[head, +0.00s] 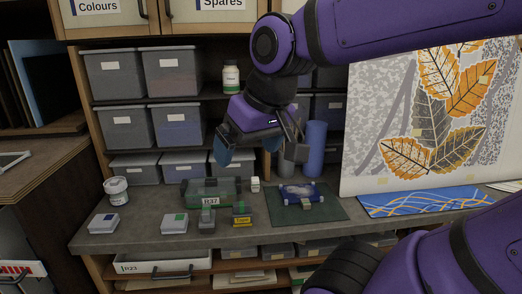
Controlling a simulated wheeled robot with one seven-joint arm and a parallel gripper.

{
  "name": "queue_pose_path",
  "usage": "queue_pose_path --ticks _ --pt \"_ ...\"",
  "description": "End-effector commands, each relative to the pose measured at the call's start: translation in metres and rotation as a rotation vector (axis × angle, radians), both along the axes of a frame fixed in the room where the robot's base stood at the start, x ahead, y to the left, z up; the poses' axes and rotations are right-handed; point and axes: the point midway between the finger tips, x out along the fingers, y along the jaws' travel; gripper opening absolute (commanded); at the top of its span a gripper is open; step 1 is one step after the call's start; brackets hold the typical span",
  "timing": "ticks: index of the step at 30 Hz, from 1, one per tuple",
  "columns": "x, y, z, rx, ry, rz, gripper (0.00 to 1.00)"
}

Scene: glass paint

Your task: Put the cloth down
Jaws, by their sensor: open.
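My gripper (258,150) hangs above the middle of the workbench, in front of the shelves, with its fingers apart. A dark blue rounded piece (222,150) shows at its left finger; I cannot tell whether this is cloth or part of the finger. Nothing clearly sits between the fingers. No other thing is clearly the cloth.
A green case (196,193) labelled R37, small grey blocks (174,224) and a white tub (117,190) stand on the bench (145,242). A blue roll (316,148) stands behind the mat. A leaf-pattern panel (430,125) and a blue sheet (420,201) are at right.

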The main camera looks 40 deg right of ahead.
Motion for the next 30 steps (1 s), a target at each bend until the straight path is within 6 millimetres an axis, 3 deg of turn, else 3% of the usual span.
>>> queue_pose_path --ticks 3,7,30 --pt "-0.019 -0.002 0.001 -0.036 -0.033 0.023 0.99" --pt "-0.028 -0.002 0.000 -0.059 -0.046 0.038 0.99" --pt "-0.029 -0.002 0.000 -0.063 -0.048 0.040 0.99"
